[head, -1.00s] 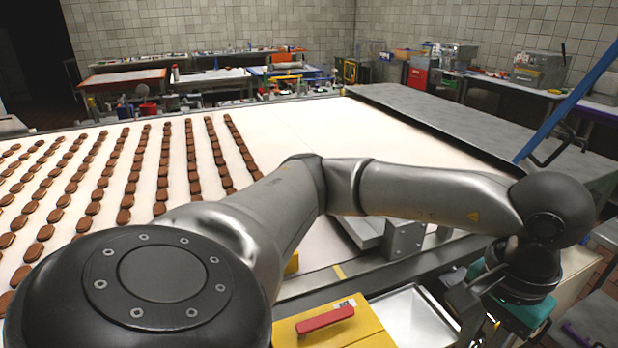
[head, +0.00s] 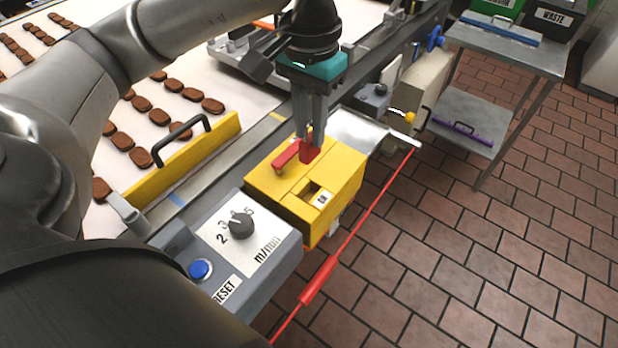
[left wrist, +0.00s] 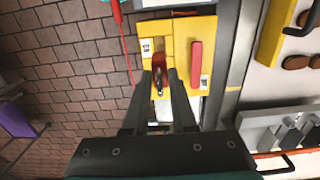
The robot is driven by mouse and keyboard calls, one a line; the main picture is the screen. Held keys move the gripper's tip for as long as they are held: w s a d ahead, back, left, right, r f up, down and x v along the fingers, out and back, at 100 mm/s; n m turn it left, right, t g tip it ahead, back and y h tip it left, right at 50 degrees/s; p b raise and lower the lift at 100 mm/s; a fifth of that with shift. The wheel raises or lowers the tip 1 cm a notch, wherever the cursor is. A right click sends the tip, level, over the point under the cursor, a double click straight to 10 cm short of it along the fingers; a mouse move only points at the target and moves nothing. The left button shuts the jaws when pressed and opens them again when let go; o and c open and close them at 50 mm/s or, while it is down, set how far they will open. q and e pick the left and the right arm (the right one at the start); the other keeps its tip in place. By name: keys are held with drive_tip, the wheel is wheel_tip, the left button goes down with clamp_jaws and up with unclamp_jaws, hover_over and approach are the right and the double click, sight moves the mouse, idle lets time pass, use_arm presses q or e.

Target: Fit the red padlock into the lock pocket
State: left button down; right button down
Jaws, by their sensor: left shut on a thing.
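My left gripper (head: 311,138) points down over the yellow switch box, with its fingers shut on the red padlock (head: 310,154). The padlock also shows between the fingertips (left wrist: 160,96) in the left wrist view (left wrist: 160,70). The yellow box (head: 273,192) has a red lever handle (head: 287,157) on top, just left of the padlock. A dark square pocket (head: 311,188) with a small white label lies in the box top, nearer to me than the padlock. The padlock looks above the box top and apart from the pocket; the exact gap is unclear. My right gripper is out of view.
A grey control box (head: 248,250) with a dial and blue button stands left of the yellow box. A red rod (head: 320,280) runs along the right. A metal tray (head: 352,132) lies behind. The conveyor (head: 215,135) carries brown biscuits. Tiled floor is open at right.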

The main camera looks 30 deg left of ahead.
sight(309, 159)
use_arm(q)
wheel_tip(309, 159, down, 7)
drive_tip(key=shift+f+b, duration=0.2)
drive_tip(key=shift+b, duration=0.1)
drive_tip(key=shift+f, duration=2.45)
drive_tip(key=shift+s, duration=0.1)
drive_tip(key=shift+b, duration=0.3)
drive_tip(key=shift+f, duration=0.15)
drive_tip(key=c, duration=0.7)
unclamp_jaws()
